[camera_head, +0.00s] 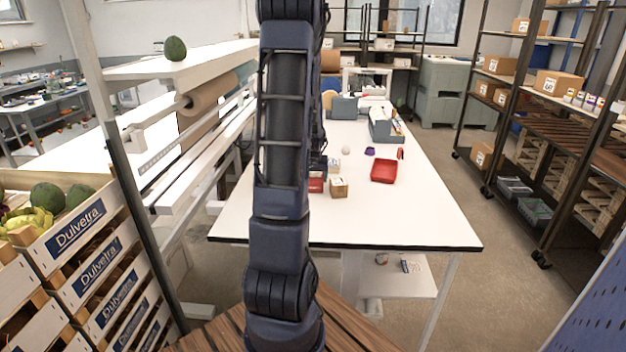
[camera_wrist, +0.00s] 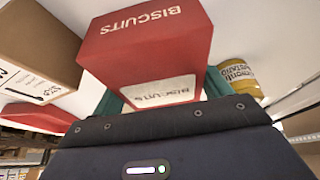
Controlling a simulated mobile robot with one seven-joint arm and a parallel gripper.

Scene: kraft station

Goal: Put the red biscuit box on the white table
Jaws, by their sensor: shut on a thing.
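The red biscuit box (camera_wrist: 150,45) is large in the wrist view, with white lettering and a pale label. My gripper (camera_wrist: 163,92) is shut on it, with a teal finger on each side. I cannot tell whether the box touches the table top.
A small cardboard box (camera_head: 339,187) is close to the red box; a cardboard box (camera_wrist: 35,45) also shows in the wrist view. A yellow mustard can (camera_wrist: 238,78) is on the other side. A red tray (camera_head: 384,170) is farther right. The table's front right is clear.

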